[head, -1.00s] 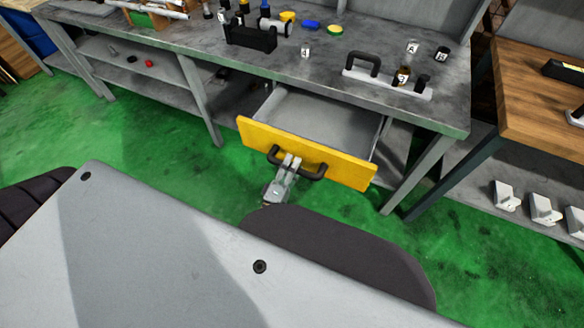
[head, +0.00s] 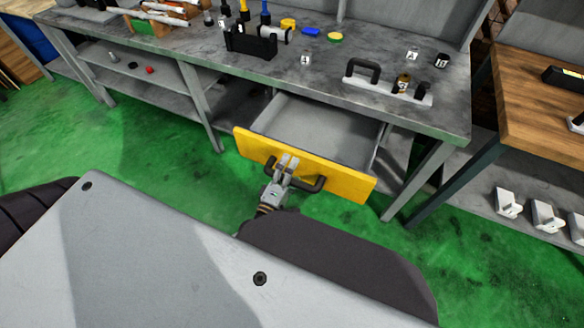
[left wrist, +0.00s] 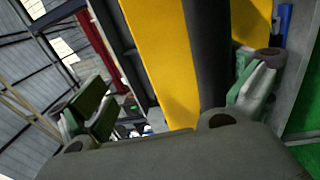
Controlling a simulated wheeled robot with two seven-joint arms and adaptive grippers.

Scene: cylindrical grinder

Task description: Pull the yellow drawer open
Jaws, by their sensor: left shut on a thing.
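The yellow drawer (head: 346,183) sticks out from under the grey workbench, and its grey inside shows. Its black bar handle (head: 306,187) is on the yellow front. My left gripper (head: 286,165) is shut on the handle near its middle. In the left wrist view, the yellow front (left wrist: 160,55) and the dark handle (left wrist: 207,60) lie between the two fingers of my left gripper (left wrist: 175,100). The handle hides part of the yellow front there. My right gripper is in no view.
The grey workbench (head: 190,52) carries a black tool holder (head: 252,42) and a white plate with a black handle (head: 388,86). A bench leg (head: 420,180) stands right of the drawer. A wooden table (head: 540,110) is further right. Green floor (head: 150,150) is clear left of the drawer.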

